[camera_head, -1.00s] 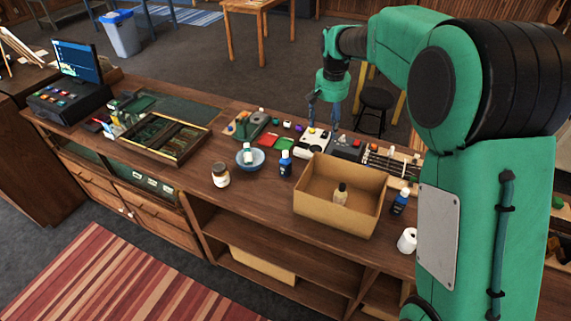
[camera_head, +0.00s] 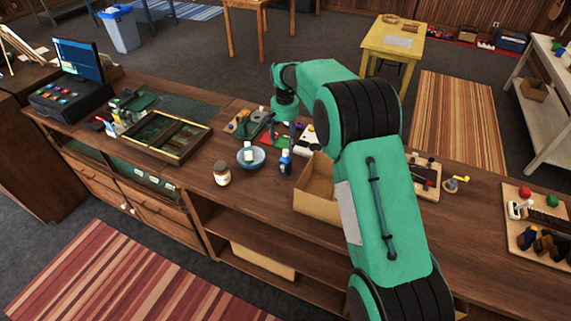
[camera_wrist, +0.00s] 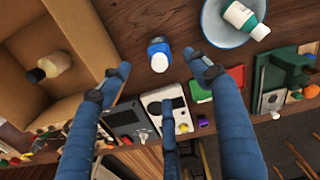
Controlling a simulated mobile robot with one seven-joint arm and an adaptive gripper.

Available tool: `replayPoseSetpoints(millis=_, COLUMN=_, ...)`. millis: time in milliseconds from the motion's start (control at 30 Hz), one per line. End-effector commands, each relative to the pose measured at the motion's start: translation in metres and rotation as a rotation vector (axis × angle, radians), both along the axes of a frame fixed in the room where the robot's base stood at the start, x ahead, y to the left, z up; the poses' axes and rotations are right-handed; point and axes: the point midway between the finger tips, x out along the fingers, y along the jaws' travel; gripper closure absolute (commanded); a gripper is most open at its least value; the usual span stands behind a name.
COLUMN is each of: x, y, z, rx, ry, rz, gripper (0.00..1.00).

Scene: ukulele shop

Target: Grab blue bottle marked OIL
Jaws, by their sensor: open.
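A blue bottle (camera_head: 286,162) with a dark body and a pale cap stands upright on the counter, between a blue bowl and a cardboard box. Its label is too small to read. In the wrist view the blue bottle (camera_wrist: 158,60) appears from above, between and just beyond my fingertips. My gripper (camera_head: 291,133) is above the counter behind the bottle. In the wrist view my gripper (camera_wrist: 157,68) is open and empty, with a finger on either side of the bottle and no visible contact.
The cardboard box (camera_head: 315,206) stands right of the bottle, partly hidden by my arm. The blue bowl (camera_head: 258,163) holds a white-labelled green bottle (camera_head: 248,152). A brown jar (camera_head: 221,174) stands left. Red and green pieces and a white device (camera_wrist: 165,105) lie behind.

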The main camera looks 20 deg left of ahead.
Motion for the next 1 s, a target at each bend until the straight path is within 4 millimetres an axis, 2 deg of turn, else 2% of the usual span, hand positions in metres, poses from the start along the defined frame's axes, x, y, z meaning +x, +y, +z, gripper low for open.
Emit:
replayPoseSetpoints(millis=367, x=0.000, y=-0.001, z=-0.007, rx=0.000, ry=0.001, rz=-0.001, gripper=0.38)
replayPoseSetpoints(millis=567, x=0.000, y=-0.001, z=-0.030, rx=-0.002, ry=0.001, rz=-0.001, gripper=0.38)
replayPoseSetpoints(millis=800, x=0.000, y=-0.002, z=-0.066, rx=-0.002, ry=0.002, rz=-0.001, gripper=0.38)
replayPoseSetpoints(millis=1000, x=0.000, y=-0.002, z=-0.083, rx=0.000, ry=0.001, rz=-0.001, gripper=0.38)
